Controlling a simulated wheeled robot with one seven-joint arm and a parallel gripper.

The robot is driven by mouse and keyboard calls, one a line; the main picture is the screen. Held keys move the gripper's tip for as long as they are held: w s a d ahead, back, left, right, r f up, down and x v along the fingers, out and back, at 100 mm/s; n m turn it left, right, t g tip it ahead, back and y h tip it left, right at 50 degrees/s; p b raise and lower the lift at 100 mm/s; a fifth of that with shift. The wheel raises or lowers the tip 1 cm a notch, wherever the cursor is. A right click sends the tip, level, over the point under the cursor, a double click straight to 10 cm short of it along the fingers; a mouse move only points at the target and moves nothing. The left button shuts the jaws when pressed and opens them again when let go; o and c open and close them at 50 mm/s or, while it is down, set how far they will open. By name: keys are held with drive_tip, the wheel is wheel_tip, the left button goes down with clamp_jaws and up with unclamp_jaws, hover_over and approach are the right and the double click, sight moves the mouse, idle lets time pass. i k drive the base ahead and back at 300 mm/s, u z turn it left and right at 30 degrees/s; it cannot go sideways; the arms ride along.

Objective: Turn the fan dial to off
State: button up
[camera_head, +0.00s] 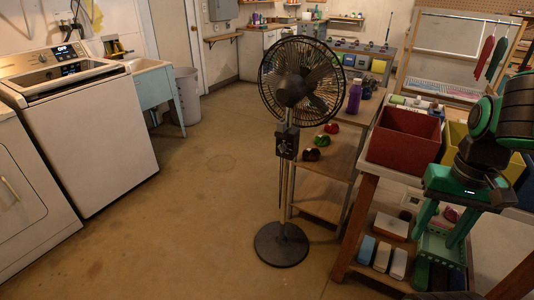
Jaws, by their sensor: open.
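A black standing fan (298,78) with a round wire cage stands on a pole with a round base (281,245) on the floor at the centre. A dark control box (287,142) sits on the pole just below the fan head. The dial is too small to make out, so its setting cannot be told. My green gripper (437,238) is at the right, pointing down with its fingers apart and nothing between them. It is well to the right of the fan and appears in front of the shelf unit.
A bench with a red bin (404,137) and lower shelves stands between the fan and my gripper in the picture. Shelves with colored items are just right of the fan pole. A white washer (90,135) stands at left. The floor left of the fan is clear.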

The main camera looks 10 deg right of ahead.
sight(284, 148)
drive_tip(key=u, duration=1.75)
drive_tip(key=k, duration=1.2)
drive_tip(key=z, duration=1.3)
drive_tip(key=i, duration=1.4)
